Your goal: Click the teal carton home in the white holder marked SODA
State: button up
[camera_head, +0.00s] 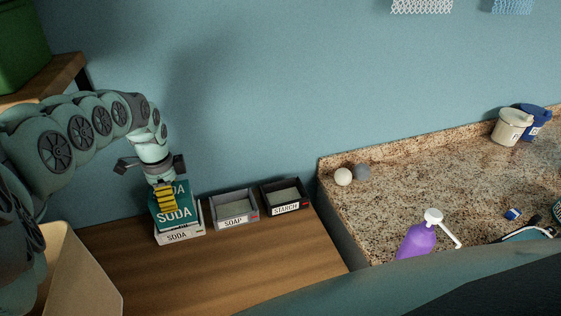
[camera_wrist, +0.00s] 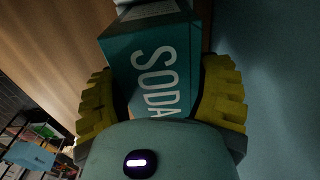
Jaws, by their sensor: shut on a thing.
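The teal carton (camera_head: 175,214) marked SODA stands in or just over the white holder (camera_head: 180,236) marked SODA, at the left of a row of holders on the wooden top. I cannot tell whether it is fully seated. My gripper (camera_head: 165,196) is above the holder, shut on the carton. In the wrist view, the yellow ribbed fingers of my gripper (camera_wrist: 165,100) lie on both sides of the teal carton (camera_wrist: 150,60). Part of the white holder (camera_wrist: 150,12) shows past the carton's far end.
A grey holder marked SOAP (camera_head: 234,210) and a dark holder marked STARCH (camera_head: 286,197) stand to the right, both with no carton. The wooden top (camera_head: 240,265) in front is clear.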

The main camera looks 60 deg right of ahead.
jog(key=o, duration=1.3)
jog(key=shift+r, duration=0.1)
notch_tip(320, 180, up, 12)
